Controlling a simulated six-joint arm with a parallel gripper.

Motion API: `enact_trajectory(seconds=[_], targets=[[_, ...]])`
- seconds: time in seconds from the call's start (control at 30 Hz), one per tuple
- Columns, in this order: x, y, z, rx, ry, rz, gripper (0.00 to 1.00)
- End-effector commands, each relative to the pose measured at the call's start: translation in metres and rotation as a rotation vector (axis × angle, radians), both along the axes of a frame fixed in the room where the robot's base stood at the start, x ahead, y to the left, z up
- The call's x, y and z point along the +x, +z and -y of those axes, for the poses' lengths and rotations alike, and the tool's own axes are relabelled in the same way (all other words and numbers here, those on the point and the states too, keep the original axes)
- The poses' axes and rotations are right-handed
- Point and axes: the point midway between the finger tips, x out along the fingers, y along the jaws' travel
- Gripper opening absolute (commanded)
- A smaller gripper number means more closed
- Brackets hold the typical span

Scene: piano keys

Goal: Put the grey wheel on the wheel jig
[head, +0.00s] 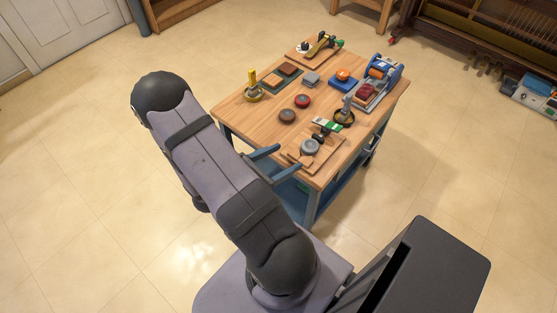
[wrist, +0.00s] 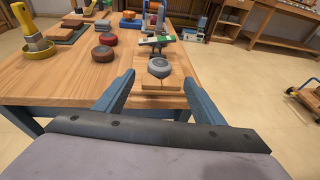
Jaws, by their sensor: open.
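The grey wheel (head: 309,147) is a thick round disc with a lighter top, at the near end of the workbench. It also shows in the wrist view (wrist: 160,67), straight ahead between my fingers. It appears to lie flat on a light wooden board with raised pieces (wrist: 160,84), which may be the wheel jig; I cannot tell whether it is seated on any post. My gripper (head: 288,156) is open and empty, just off the bench's near edge. In the wrist view its two blue fingers (wrist: 158,76) are spread wide, short of the wheel.
A red disc (head: 302,101) and a brown disc (head: 287,116) lie mid-bench. A yellow holder (head: 253,92) is at left, an orange-topped blue block (head: 343,83) farther back.

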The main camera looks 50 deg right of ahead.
Motion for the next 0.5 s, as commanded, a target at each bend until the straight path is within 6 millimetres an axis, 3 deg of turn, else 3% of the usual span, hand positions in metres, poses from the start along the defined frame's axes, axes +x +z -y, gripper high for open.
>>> enact_trajectory(seconds=[0.2, 0.5], targets=[[0.002, 0.004, -0.013, 0.001, 0.001, 0.0, 0.63], [0.001, 0.005, -0.015, 0.002, -0.005, 0.003, 0.63]])
